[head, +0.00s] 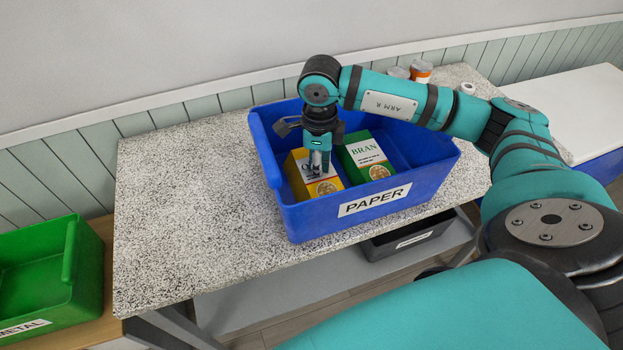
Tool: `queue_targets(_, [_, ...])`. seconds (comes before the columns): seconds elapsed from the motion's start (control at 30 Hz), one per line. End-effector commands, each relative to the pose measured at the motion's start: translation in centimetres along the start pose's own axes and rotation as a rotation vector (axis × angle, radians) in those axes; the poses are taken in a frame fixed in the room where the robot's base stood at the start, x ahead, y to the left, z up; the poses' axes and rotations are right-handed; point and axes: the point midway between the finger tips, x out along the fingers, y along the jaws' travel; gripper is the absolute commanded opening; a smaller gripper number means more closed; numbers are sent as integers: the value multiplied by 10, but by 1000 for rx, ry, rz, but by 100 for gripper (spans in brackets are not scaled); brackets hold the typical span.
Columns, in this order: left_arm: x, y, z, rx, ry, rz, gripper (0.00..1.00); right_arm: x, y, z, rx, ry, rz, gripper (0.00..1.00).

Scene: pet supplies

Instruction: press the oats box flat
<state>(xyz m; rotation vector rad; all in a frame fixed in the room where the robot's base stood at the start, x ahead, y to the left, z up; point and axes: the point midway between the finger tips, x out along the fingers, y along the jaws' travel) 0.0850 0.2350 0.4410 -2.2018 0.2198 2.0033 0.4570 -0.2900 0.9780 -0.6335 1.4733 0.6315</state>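The yellow oats box (298,182) is in the left part of the blue bin (385,207) marked PAPER. Only a letter or so of its label shows; my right gripper covers the rest. The box still has visible thickness. My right gripper (318,171) points down over the box's white upper face, its fingers close together with nothing seen between them. I cannot tell whether the tips touch the box. My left gripper is not in view.
A green BRAN box (368,158) sits beside the oats box in the bin. The bin stands on a speckled counter (180,200), clear on the left. A green METAL bin (35,265) is at far left. Small containers (421,71) stand behind; a dark bin (405,240) is below.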

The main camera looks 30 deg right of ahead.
Motion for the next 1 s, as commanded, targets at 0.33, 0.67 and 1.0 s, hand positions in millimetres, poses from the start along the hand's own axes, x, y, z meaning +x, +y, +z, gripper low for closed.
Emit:
queue_targets(0.33, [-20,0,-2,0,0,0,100,-30,1,0,-2,1,2,0])
queue_targets(0.67, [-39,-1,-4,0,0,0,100,-64,1,0,-2,0,1,0])
queue_targets(1.0, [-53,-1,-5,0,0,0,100,-90,1,0,-2,0,1,0])
